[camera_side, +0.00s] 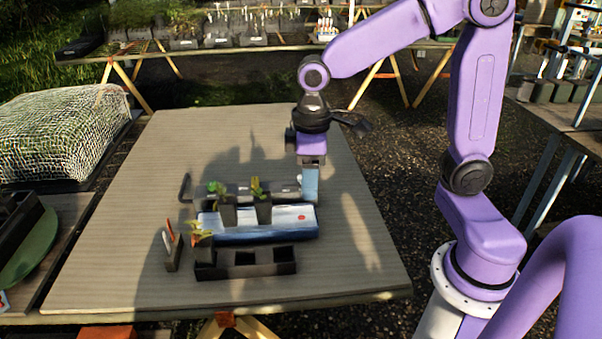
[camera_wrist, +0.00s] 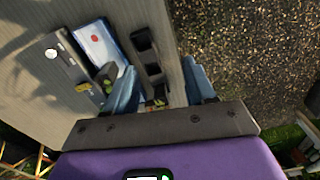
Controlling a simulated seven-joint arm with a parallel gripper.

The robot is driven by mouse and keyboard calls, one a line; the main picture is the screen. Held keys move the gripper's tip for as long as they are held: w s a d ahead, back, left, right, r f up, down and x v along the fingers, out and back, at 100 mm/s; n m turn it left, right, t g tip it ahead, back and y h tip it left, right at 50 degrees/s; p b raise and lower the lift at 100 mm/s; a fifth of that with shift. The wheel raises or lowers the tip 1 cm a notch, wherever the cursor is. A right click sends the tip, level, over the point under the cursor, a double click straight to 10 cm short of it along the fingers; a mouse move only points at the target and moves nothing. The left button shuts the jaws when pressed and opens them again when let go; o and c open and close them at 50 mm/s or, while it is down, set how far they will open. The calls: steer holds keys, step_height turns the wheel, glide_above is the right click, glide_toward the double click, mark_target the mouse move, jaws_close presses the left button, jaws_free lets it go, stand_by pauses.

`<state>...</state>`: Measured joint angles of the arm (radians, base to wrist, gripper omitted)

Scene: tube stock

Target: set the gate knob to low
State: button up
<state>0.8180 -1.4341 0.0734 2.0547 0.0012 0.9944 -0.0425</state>
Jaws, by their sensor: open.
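A long grey panel (camera_wrist: 68,65) with a round white knob (camera_wrist: 51,53) lies at the left in the wrist view. The knob is probably the gate knob; its setting is too small to read. In the side view the panel (camera_side: 285,190) stands behind the blue-and-white trough, partly hidden by pots. My gripper (camera_side: 310,185) points down near the panel's right end in the side view. Its blue fingers are apart and empty in the wrist view (camera_wrist: 161,87). The knob lies outside the fingers, to their left in that view.
The blue-and-white trough (camera_side: 280,233) has a red dot at its right end. Dark pots with plants (camera_side: 228,211) stand by it. A black compartment tray (camera_side: 246,263) lies in front. The board's right side (camera_side: 355,240) is clear.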

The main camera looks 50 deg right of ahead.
steer(key=w+d+f+m, duration=0.1)
steer(key=w+d+m, duration=0.15)
steer(key=w, duration=0.35)
steer(key=w+d+m, duration=0.1)
steer(key=w+d, duration=0.2)
steer(key=w, duration=0.2)
steer(key=w+d+f+m, duration=0.3)
steer(key=w+d, duration=0.3)
steer(key=d, duration=0.4)
steer(key=w+d+f+m, duration=0.3)
steer(key=w+d, duration=0.3)
steer(key=d, duration=0.5)
steer(key=shift+n, duration=0.35)
step_height(320, 180, down, 16)
steer(key=shift+a+f, duration=0.1)
steer(key=shift+f, duration=0.1)
